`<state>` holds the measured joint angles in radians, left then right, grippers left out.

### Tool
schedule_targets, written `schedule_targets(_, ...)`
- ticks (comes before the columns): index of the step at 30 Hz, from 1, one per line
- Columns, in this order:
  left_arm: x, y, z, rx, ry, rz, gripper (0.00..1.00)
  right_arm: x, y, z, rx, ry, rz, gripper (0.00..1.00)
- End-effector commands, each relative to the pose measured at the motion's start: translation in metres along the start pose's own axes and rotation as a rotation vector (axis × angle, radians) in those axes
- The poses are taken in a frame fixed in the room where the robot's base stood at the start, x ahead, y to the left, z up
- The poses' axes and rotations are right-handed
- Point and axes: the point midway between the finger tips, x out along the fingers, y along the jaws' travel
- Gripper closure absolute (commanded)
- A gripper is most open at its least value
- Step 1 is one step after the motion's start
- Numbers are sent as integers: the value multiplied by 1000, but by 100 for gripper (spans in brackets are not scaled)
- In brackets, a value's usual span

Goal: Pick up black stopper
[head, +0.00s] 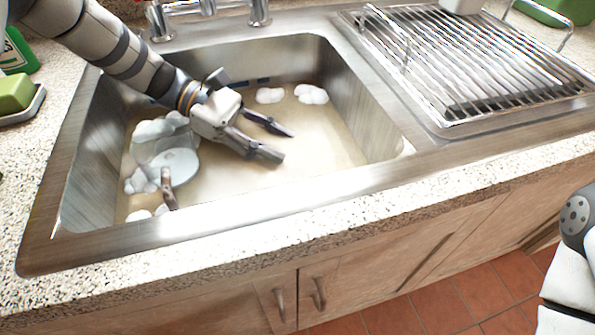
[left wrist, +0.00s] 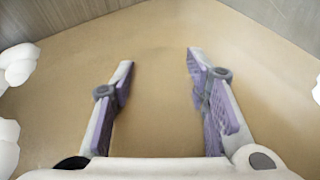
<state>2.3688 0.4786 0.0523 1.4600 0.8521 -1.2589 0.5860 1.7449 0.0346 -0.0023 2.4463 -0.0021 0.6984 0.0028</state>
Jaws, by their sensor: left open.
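My left gripper (head: 290,145) reaches down into the sink (head: 95,160), its fingers spread above or in the murky tan water. In the left wrist view, the left gripper (left wrist: 160,60) is open with nothing between its fingers. I cannot make out a black stopper in either view; cloudy water hides the sink bottom. A short dark strip (head: 262,80) shows at the waterline on the far wall; I cannot tell what it is. My right gripper is not in view.
A clear round dish (head: 177,163) and a brown handle-like piece (head: 168,188) lie at the sink's left among foam. More foam (head: 270,95) floats at the back. A drying rack (head: 460,65) stands right. The faucet (head: 205,8) is behind; the water's right side is clear.

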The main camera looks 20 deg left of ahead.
Motion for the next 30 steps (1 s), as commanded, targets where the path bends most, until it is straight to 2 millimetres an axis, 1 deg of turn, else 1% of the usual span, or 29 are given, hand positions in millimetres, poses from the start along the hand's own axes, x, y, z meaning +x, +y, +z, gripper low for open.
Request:
schedule_targets(3,23,-5,1,1,0,-3,58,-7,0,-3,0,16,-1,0)
schedule_targets(7,44,-6,-2,0,0,-2,58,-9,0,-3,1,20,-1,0)
schedule_targets(10,50,-6,-3,1,1,1,58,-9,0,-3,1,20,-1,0)
schedule_targets(15,50,-5,-3,0,1,1,58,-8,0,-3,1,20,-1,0)
schedule_targets(17,50,-5,-3,0,1,1,72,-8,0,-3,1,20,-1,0)
schedule_targets(18,50,-5,-3,0,0,1,81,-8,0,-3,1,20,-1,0)
schedule_targets(20,50,-5,-3,0,0,1,95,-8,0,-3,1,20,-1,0)
schedule_targets(21,50,-5,-3,0,0,1,100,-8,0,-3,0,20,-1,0)
schedule_targets(30,49,-5,-1,1,0,1,100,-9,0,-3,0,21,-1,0)
